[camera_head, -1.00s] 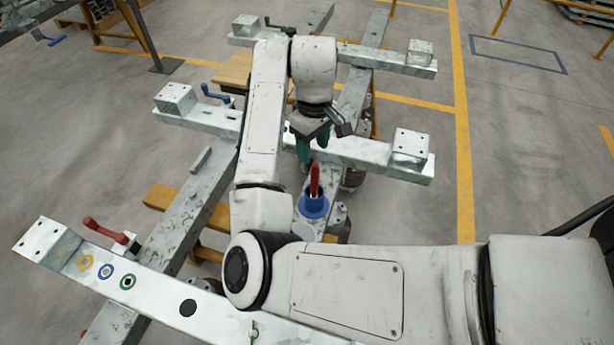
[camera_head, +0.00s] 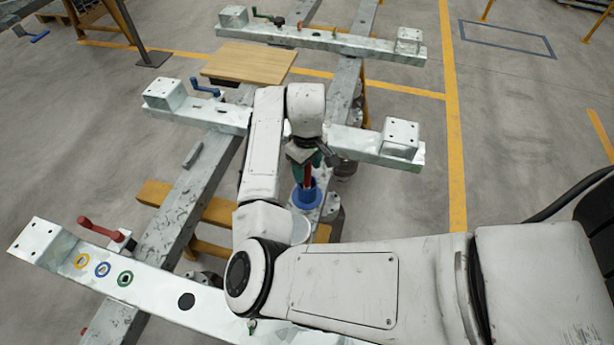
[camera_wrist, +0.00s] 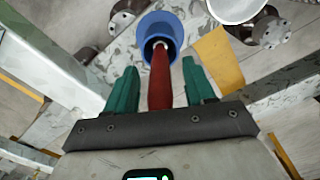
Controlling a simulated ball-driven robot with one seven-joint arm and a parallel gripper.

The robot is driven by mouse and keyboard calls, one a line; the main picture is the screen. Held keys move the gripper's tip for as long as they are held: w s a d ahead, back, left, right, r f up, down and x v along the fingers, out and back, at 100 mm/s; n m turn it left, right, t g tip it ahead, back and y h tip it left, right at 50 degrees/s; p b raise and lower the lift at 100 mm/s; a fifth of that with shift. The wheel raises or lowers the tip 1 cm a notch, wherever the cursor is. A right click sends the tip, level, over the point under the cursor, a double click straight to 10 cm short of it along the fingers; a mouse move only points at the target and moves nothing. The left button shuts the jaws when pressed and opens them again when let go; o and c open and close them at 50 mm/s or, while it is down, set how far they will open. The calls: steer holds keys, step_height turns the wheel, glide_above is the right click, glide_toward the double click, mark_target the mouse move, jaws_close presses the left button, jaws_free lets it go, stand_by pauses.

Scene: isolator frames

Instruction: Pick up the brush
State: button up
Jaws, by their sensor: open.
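The brush shows as a red handle (camera_wrist: 160,78) standing up out of a blue cup (camera_wrist: 160,27) in the wrist view. Its lower end is hidden inside the cup. In the head view the red handle (camera_head: 307,174) shows just under my gripper, above the blue cup (camera_head: 307,194). My gripper (camera_wrist: 160,88) is open, with one green finger on each side of the handle. A gap shows between the handle and each finger. In the head view my gripper (camera_head: 306,160) is partly hidden by my wrist.
Metal cross beams (camera_head: 373,144) with raised end blocks lie around the cup. A wooden board (camera_head: 249,64) lies at the back. A white round container (camera_wrist: 236,8) stands close to the cup. A red-handled clamp (camera_head: 100,228) sits on the near beam.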

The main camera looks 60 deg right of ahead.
steer(key=shift+c, duration=0.4)
jaws_close()
